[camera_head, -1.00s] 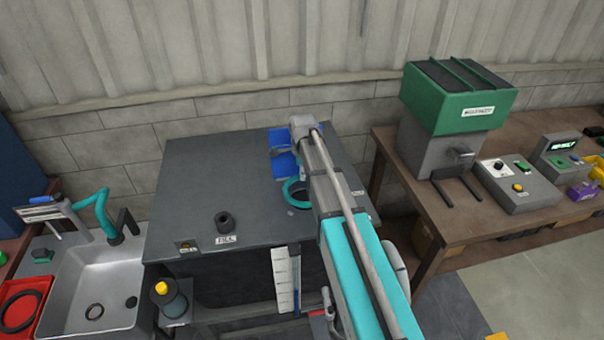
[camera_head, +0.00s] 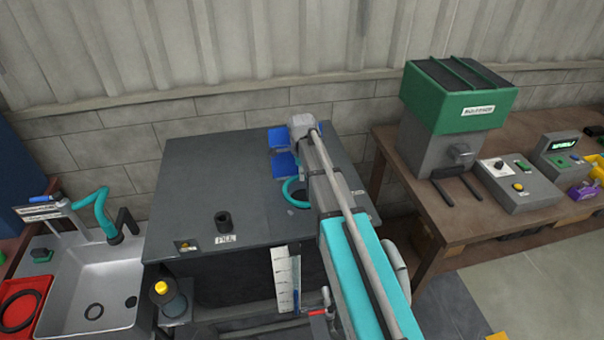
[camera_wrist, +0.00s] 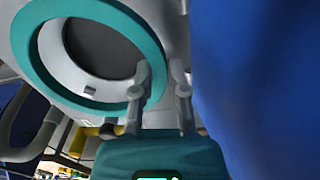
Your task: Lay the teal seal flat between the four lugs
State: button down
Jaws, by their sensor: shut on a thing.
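The teal seal (camera_wrist: 150,45) is a broad flat ring in the upper left of the wrist view. In the head view the seal (camera_head: 287,194) shows only in part at the right side of the dark table, beside my arm, which hides the rest. My gripper (camera_wrist: 160,80) is shut on the ring's right edge, one finger on each side of it. In the head view my gripper is hidden behind my arm. Through the ring the wrist view shows pale grey and dark surfaces. I cannot make out the four lugs in either view.
Blue bins (camera_head: 281,138) stand at the table's back right, close to my arm. A black cylinder (camera_head: 224,220) stands on the grey table (camera_head: 195,180). A sink (camera_head: 100,295) is at left. A bench with a green-topped machine (camera_head: 455,95) is at right.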

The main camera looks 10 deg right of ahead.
jog(key=shift+f+b, duration=1.5)
jog(key=shift+f, duration=0.05)
dwell(0.4)
jog(key=c, duration=0.6)
grip_release()
jog(key=shift+r, duration=0.25)
